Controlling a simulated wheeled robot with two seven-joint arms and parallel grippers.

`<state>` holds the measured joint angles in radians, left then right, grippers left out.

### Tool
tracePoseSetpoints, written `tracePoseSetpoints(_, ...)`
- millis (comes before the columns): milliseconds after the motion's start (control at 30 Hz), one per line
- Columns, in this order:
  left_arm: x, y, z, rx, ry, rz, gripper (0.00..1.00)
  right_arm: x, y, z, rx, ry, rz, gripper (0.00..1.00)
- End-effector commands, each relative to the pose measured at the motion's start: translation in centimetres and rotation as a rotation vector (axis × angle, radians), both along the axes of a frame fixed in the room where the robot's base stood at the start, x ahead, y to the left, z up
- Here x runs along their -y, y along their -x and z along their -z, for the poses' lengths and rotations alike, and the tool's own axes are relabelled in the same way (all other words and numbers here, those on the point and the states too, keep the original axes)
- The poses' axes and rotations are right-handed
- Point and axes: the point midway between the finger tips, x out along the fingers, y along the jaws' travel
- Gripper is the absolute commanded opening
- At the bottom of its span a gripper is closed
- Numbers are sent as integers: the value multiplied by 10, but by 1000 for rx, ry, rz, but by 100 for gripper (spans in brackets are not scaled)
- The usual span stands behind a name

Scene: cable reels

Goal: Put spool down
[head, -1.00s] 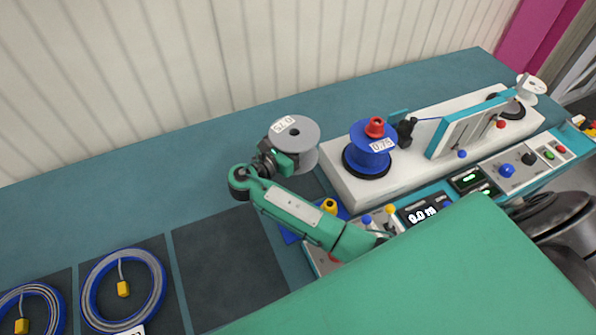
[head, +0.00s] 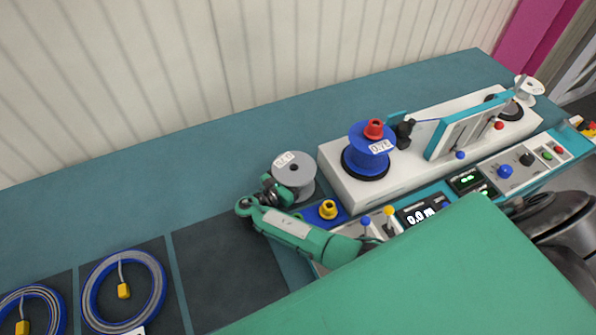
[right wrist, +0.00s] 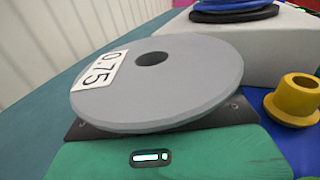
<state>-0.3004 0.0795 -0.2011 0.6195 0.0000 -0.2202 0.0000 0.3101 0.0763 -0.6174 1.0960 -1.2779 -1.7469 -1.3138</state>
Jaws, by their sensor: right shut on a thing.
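The grey spool (head: 296,178), with a white 0.75 label, is at the left end of the white machine block in the head view. In the right wrist view the spool (right wrist: 165,95) lies flat, hole up, and fills the middle. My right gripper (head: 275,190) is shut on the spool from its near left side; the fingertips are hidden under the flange. The spool is low over the bench, but I cannot tell whether its underside touches. My left gripper is not in view.
A blue spool (head: 360,158) with a red knob stands on the white block (head: 343,188) close to the right. A yellow collar on a blue base (head: 327,210) is just in front. Ringed cable coils (head: 157,290) lie on dark mats at left. The bench behind and left is clear.

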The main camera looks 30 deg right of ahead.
Motion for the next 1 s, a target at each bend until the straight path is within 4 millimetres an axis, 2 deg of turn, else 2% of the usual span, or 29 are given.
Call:
tracePoseSetpoints(267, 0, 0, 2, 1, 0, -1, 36, 0, 0, 3, 0, 1, 0, 4)
tracePoseSetpoints(300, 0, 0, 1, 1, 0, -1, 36, 0, 0, 2, 0, 0, 0, 58)
tracePoseSetpoints(367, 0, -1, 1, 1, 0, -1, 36, 0, 0, 2, 0, 0, 0, 69)
tracePoseSetpoints(733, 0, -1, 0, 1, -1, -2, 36, -1, 1, -1, -1, 0, 0, 72)
tracePoseSetpoints(867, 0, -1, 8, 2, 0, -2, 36, -18, 6, 2, -1, -1, -1, 72)
tracePoseSetpoints(1000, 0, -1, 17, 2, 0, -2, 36, -47, 16, 3, 0, -2, -2, 72)
